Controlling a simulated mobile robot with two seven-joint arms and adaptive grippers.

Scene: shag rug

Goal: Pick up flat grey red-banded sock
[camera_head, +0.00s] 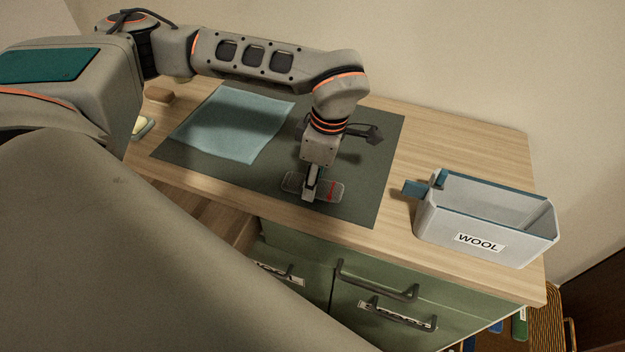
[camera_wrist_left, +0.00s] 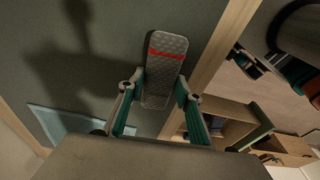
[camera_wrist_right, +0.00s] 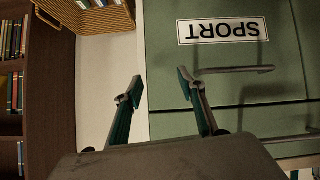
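The flat grey sock with a red band (camera_head: 332,194) lies near the front edge of the dark mat (camera_head: 365,170) on the wooden top. In the left wrist view the sock (camera_wrist_left: 165,62) runs lengthwise between the fingers, its red band toward the far end. My left gripper (camera_head: 312,192) points down at the sock and hides its middle in the head view. Its fingers (camera_wrist_left: 160,86) are apart, one at each side of the sock; contact is unclear. My right gripper (camera_wrist_right: 158,80) is open and empty, in front of a green drawer front (camera_wrist_right: 235,90) labelled SPORT.
A light-blue cloth (camera_head: 232,122) lies on the mat behind and left of the gripper. A white bin labelled WOOL (camera_head: 432,222) stands at the right. Green drawers (camera_head: 385,290) with dark handles are below the top's front edge. A wicker basket (camera_wrist_right: 105,18) is at the upper left.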

